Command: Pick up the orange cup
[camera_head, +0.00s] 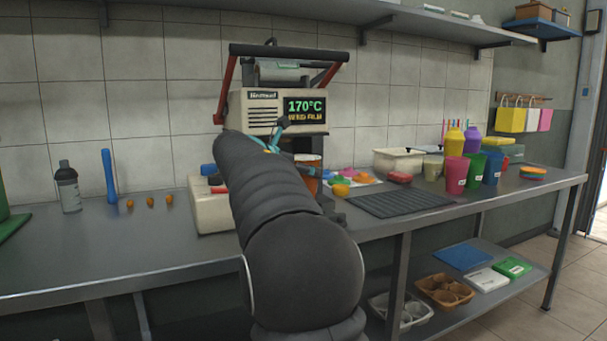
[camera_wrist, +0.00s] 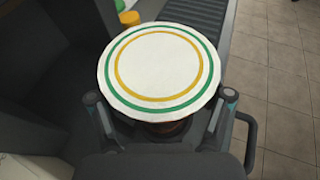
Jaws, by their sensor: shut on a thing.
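The orange cup (camera_head: 311,184) shows in the head view at the front of the sealing machine (camera_head: 280,108), partly hidden behind my arm. In the wrist view a round white top (camera_wrist: 160,68) with a green and a yellow ring covers most of the cup. Only a dark reddish strip of the cup's side (camera_wrist: 168,128) shows below it. My gripper (camera_wrist: 160,98) is shut on the cup, with one finger on each side just under the top's rim. In the head view my arm hides most of the gripper.
Right of the machine lie a dark ribbed mat (camera_head: 398,201), a cream tub (camera_head: 397,162) and several coloured cups (camera_head: 457,174). A grey bottle (camera_head: 68,188) and a blue rod (camera_head: 109,177) stand at left. A wall shelf (camera_head: 420,22) hangs above.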

